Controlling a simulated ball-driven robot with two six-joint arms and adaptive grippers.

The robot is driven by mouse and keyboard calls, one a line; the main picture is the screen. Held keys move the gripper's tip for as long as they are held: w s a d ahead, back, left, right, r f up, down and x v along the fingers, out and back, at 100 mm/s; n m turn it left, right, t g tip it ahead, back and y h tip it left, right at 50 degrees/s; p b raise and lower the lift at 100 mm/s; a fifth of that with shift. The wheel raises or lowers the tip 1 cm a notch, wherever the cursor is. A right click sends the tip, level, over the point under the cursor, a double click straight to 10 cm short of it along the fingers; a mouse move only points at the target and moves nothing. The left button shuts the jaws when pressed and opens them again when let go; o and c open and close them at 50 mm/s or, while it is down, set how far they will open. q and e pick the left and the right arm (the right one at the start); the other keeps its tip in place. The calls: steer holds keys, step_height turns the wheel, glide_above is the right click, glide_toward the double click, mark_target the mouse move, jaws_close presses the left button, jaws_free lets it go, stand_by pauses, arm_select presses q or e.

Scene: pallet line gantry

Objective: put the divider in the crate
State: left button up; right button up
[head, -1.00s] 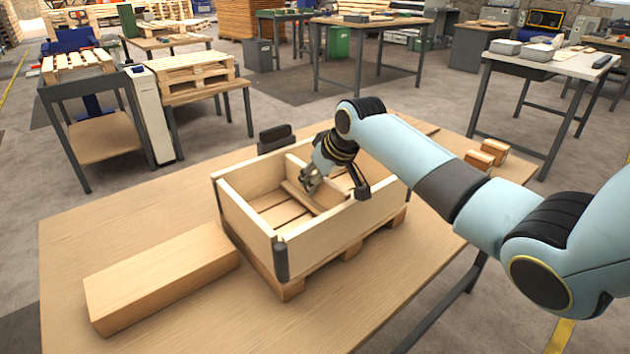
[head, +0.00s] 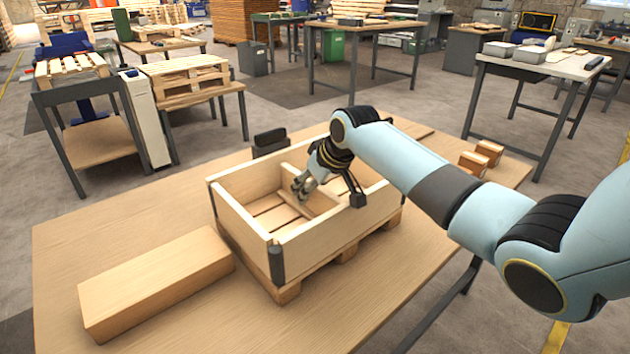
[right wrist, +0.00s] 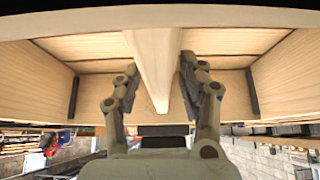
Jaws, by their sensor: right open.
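The open wooden crate (head: 318,235) stands on a small pallet on the table. The divider (head: 319,201) is a pale wooden board inside the crate, running across it between two opposite walls. In the right wrist view the divider (right wrist: 152,62) shows edge-on in the middle, with crate floor slats on both sides. My right gripper (head: 302,188) reaches down into the crate at the divider. Its fingers (right wrist: 155,72) are open, one on each side of the divider, with a clear gap on the left and a smaller one on the right. My left gripper is not in view.
A long wooden block (head: 155,282) lies on the table (head: 120,215) left of the crate. Two small wooden blocks (head: 480,158) sit at the far right edge. A black item (head: 270,141) stands just behind the crate.

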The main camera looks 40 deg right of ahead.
steer(key=p+v, duration=0.1)
steer(key=v, duration=0.7)
steer(key=p+v, duration=0.1)
steer(key=v, duration=0.3)
steer(key=shift+w+r+p, duration=0.1)
steer(key=shift+r+p, duration=0.25)
steer(key=shift+r, duration=0.2)
